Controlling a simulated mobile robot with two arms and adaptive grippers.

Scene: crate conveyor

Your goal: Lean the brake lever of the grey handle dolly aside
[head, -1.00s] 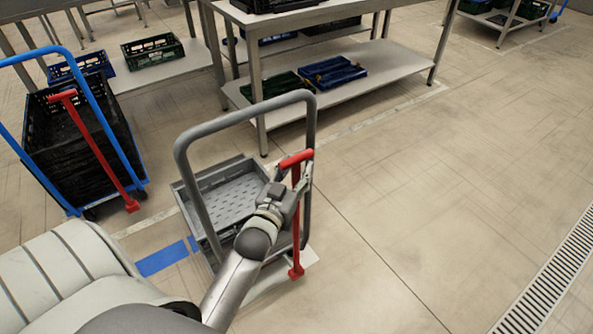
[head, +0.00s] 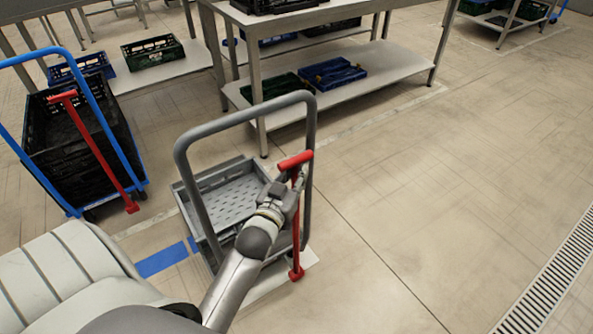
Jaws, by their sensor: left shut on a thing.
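The grey handle dolly (head: 180,154) stands on the floor at the centre left, with a grey crate (head: 228,203) on it. Its red brake lever (head: 296,160) has a T-shaped top and rises beside the right post of the grey handle, with its foot near the floor. My left gripper (head: 297,180) is shut on the brake lever just below its T-shaped top. The fingers are small and partly hidden by the wrist. My right gripper is not in view.
A blue handle dolly (head: 105,125) with stacked black crates (head: 70,150) and its own red lever stands at the left. A metal table (head: 258,120) with a lower shelf is behind. The floor to the right is clear, with a drain grate (head: 550,275).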

